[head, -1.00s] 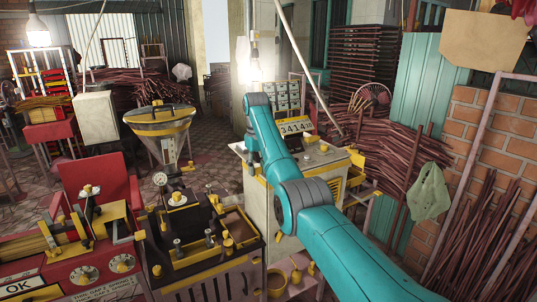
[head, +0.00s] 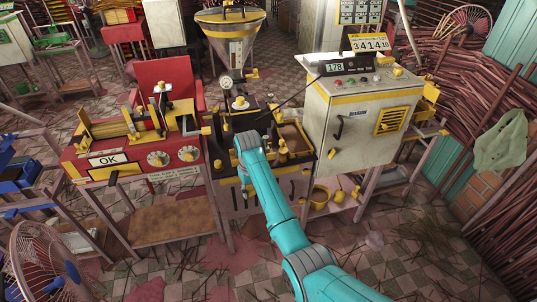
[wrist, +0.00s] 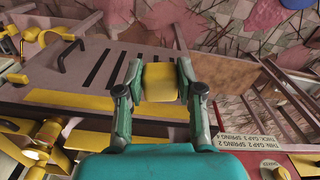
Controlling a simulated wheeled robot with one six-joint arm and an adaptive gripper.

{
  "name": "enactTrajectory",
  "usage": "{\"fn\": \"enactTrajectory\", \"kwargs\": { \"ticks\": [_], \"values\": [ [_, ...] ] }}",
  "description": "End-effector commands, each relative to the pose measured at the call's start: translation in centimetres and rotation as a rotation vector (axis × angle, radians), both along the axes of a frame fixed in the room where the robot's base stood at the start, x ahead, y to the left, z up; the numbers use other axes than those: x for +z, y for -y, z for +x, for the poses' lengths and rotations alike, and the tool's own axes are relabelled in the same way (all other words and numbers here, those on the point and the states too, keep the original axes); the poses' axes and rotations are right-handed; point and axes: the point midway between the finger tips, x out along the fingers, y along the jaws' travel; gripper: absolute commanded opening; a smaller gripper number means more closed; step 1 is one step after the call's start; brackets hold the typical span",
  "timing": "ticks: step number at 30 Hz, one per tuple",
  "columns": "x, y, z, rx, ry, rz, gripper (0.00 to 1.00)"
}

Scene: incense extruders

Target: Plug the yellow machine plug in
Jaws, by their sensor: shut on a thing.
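In the wrist view, my gripper (wrist: 160,75) is shut on a yellow block-shaped plug (wrist: 160,85), with one finger on each side. No cord or prongs of the plug can be made out. The plug is in front of the slotted front panel (wrist: 90,65) of the middle machine; I cannot tell whether they touch. In the head view, this machine (head: 232,190) has a dark body, yellow trim and a metal hopper (head: 230,38). My arm covers part of its front and mostly hides the gripper. I cannot make out a socket.
A red machine (head: 130,160) with an "OK" sign stands left of the middle machine. A pale cabinet (head: 352,120) with a display stands right. A low shelf (head: 335,205) holds yellow pieces. A fan (head: 45,262) stands lower left.

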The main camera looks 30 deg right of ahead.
Motion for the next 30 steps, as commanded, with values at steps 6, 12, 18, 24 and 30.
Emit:
{"fn": "enactTrajectory", "kwargs": {
  "ticks": [6, 12, 18, 24, 30],
  "values": [
    [-5.7, -6.1, -5.1, 0.04, -0.002, 0.0, 0.01],
    [-7.9, -8.4, -7.6, 0.056, 0.001, 0.0, 0.01],
    [-8.3, -8.8, -8.1, 0.058, 0.001, 0.0, 0.01],
    [-8.2, -8.8, -8.1, 0.058, 0.001, 0.0, 0.01],
    [-8.2, -8.8, -8.1, 0.058, 0.001, 0.0, 0.01]
  ]
}}
